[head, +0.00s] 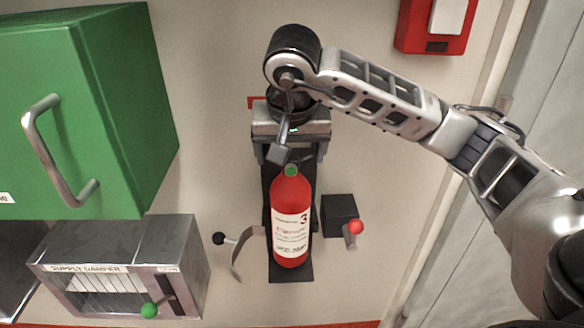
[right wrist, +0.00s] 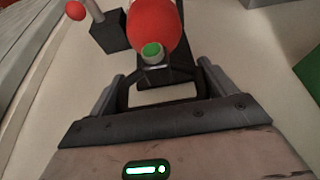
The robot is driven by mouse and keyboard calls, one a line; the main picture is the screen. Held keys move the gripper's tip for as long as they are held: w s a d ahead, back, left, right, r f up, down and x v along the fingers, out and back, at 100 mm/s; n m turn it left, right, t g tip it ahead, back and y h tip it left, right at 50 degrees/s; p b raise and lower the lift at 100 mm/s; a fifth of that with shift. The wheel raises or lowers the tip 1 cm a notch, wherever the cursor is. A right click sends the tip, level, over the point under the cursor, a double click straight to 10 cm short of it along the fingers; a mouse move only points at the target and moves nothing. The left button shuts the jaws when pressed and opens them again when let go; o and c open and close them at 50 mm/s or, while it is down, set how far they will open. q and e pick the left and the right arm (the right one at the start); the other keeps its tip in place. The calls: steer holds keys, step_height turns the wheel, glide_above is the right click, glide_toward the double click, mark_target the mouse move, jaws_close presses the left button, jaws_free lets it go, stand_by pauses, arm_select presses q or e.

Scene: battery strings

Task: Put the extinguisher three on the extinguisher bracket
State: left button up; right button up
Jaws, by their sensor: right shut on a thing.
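The extinguisher three (head: 290,220) is a red cylinder with a white label marked 3 and a green-tipped top. It hangs upright in front of the black back plate of the extinguisher bracket (head: 290,276). I cannot tell whether it touches the plate. A curved grey strap (head: 236,262) stands out open at its left. My right gripper (head: 291,155) is above the extinguisher, shut on its top part. In the right wrist view, the red body (right wrist: 153,22) shows beyond the fingers (right wrist: 160,88); the exact grip is partly hidden. My left gripper is not in view.
A black-knobbed lever (head: 219,239) is left of the bracket; a red-knobbed lever (head: 355,228) on a black box is at its right. A green cabinet (head: 110,100) and grey supply damper box (head: 175,260) stand left. A red wall box (head: 432,40) is upper right.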

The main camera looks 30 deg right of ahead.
steer(key=w, duration=0.1)
steer(key=w+d, duration=0.1)
steer(key=shift+w+d+r, duration=0.25)
steer(key=shift+w+d, duration=0.05)
steer(key=shift+w, duration=0.1)
steer(key=shift+f, duration=2.9)
steer(key=shift+w+d+f, duration=0.15)
steer(key=shift+w+f, duration=0.1)
steer(key=shift+f, duration=0.55)
steer(key=o, duration=1.9)
steer(key=shift+s+f, duration=0.15)
steer(key=shift+o, duration=0.2)
